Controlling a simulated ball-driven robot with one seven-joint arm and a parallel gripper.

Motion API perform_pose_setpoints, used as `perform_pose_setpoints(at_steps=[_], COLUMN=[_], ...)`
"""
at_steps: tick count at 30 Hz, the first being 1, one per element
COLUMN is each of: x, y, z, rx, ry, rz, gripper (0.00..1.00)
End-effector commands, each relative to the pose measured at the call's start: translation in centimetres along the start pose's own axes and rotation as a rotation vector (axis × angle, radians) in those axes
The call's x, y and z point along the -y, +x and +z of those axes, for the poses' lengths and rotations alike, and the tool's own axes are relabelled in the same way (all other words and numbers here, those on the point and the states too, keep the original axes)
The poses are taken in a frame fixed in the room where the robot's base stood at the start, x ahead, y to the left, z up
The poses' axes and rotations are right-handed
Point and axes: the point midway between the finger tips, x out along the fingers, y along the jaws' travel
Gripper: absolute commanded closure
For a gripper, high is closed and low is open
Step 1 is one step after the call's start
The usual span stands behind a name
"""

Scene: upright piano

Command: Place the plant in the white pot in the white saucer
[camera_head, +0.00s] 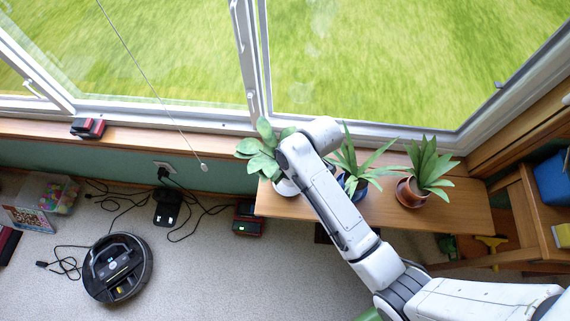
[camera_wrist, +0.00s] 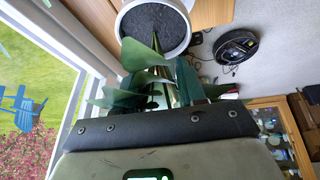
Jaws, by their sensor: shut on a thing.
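The plant (camera_head: 262,150) has broad green leaves and stands at the left end of the wooden bench in the head view. Its white pot (camera_head: 286,187) shows only in part below my arm. In the wrist view the white pot (camera_wrist: 122,28) is at the top, with dark soil inside, and leaves (camera_wrist: 143,55) spread toward the camera. My gripper (camera_wrist: 165,100) is shut on the plant among its leaves and stem; its fingertips are mostly hidden by foliage. I cannot make out the white saucer in either view.
A spiky plant in a blue pot (camera_head: 359,190) stands close to the right of my arm. Another in a terracotta pot (camera_head: 410,192) stands further right on the bench (camera_head: 455,212). The window is behind. A robot vacuum (camera_head: 117,267) and cables lie on the floor at left.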

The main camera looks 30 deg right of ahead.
Motion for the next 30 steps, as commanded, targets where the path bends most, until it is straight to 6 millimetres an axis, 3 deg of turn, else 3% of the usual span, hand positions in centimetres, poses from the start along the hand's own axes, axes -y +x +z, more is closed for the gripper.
perform_pose_setpoints(at_steps=[6,17,18,25,30], x=[0.4,0.4,0.4,0.4,0.4], y=[2.1,2.5,2.5,2.5,2.5], z=[1.0,1.1,1.2,1.2,1.1], rx=[0.003,0.001,0.002,0.002,0.002], ry=[0.0,0.0,0.0,0.0,0.0], rz=[-0.002,-0.002,-0.003,-0.003,-0.003], gripper=[1.0,1.0,0.57,0.35,0.35])
